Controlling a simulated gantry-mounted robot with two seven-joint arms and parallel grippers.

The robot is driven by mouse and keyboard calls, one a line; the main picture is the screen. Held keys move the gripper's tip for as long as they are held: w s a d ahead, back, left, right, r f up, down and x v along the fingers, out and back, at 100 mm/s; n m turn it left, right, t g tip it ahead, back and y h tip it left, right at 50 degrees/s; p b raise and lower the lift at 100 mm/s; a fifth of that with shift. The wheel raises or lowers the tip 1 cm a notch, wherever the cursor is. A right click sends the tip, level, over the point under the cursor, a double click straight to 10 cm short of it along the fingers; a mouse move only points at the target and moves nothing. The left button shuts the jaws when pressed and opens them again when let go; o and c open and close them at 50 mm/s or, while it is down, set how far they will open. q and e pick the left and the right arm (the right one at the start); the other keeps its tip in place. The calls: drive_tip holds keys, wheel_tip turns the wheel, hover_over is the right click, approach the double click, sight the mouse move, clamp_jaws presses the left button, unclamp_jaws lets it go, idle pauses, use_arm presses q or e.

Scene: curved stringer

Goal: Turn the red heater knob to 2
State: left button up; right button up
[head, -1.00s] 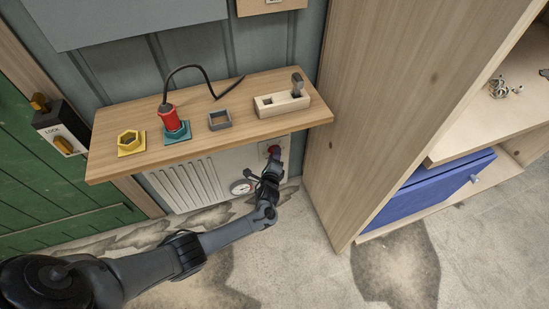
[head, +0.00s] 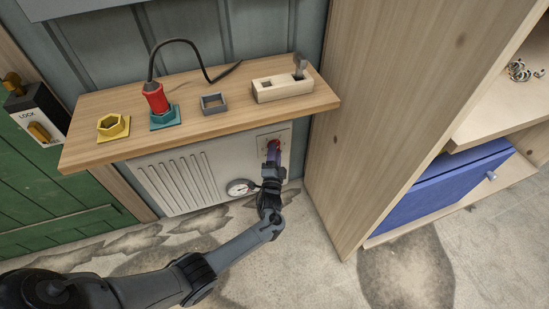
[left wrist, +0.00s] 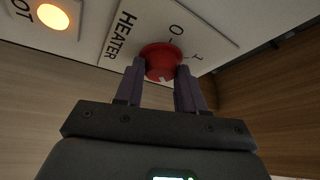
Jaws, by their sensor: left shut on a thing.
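The red heater knob (left wrist: 162,57) sits on a white panel marked HEATER in the left wrist view. A "0" and another mark show beside it; no "2" can be read. My left gripper (left wrist: 159,76) is shut on the knob, with one purple-grey finger on each side of it. In the head view the knob (head: 274,145) is a small red spot on the heater panel below the shelf, partly covered by my left gripper (head: 273,157). My right gripper is not in view.
A wooden shelf (head: 200,120) overhangs the heater (head: 180,182), carrying a red-handled tool, coloured holders and a wooden block. A round gauge (head: 238,188) is left of my gripper. A tall wooden cabinet (head: 375,110) stands close on the right. An orange light (left wrist: 53,16) is lit.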

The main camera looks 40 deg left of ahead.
use_arm(q)
drive_tip(key=shift+n+b, duration=0.4)
drive_tip(key=shift+n, duration=0.1)
drive_tip(key=o, duration=1)
drive_tip(key=shift+o, duration=0.2)
drive_tip(key=shift+d, duration=0.1)
drive_tip(key=p+v, duration=0.4)
drive_tip(key=v, duration=0.6)
drive_tip(key=shift+s+d+f, duration=0.2)
drive_tip(key=shift+d+f, duration=0.05)
